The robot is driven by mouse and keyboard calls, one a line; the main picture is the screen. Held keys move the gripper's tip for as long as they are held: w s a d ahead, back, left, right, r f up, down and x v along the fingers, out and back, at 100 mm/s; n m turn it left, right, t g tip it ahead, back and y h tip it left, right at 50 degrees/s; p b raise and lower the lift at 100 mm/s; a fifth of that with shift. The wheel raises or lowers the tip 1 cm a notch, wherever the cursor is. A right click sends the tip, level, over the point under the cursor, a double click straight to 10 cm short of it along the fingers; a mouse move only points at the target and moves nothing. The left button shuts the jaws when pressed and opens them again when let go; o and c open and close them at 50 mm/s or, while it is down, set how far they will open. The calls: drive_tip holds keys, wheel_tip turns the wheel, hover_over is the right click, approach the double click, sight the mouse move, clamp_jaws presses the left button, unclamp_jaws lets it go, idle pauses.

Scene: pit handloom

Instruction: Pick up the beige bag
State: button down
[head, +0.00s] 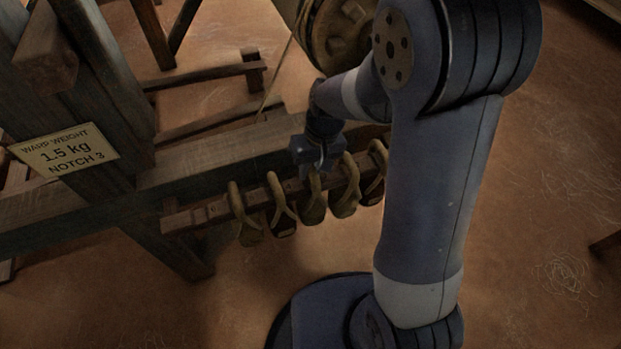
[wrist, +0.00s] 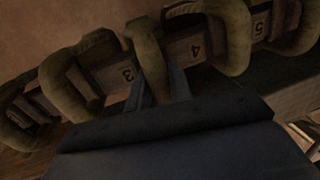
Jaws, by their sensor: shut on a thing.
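Several bags hang by thick loops from a notched wooden bar in the head view. The middle one, a dull olive-beige bag (head: 313,212), is directly below my gripper (head: 317,170). In the wrist view, my gripper (wrist: 163,88) has its fingers on the beige bag's loop (wrist: 148,52), which passes over the bar (wrist: 112,76) between the numbers 3 and 4. The jaws are shut on that loop. The loop is still around the bar. The fingertips are partly hidden behind the loop, and the dim light makes the bags' colours hard to tell apart.
Neighbouring bags hang close on both sides, such as a dark bag (head: 283,223) to the left and another bag (head: 345,203) to the right. A wooden beam (head: 215,165) runs behind the bar. A sign (head: 66,154) reads "WARP WEIGHT 1.5 kg NOTCH 3". Open floor lies in front.

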drive_tip(key=shift+w+r+p, duration=0.1)
drive_tip(key=shift+r+p, duration=0.4)
drive_tip(key=shift+r, duration=1.35)
drive_tip(key=s+d, duration=0.2)
drive_tip(key=s, duration=0.6)
drive_tip(key=s+d+p, duration=0.1)
drive_tip(key=s+d, duration=0.2)
drive_tip(key=s, duration=0.6)
drive_tip(key=shift+s+f, duration=0.15)
drive_tip(key=shift+s, duration=0.05)
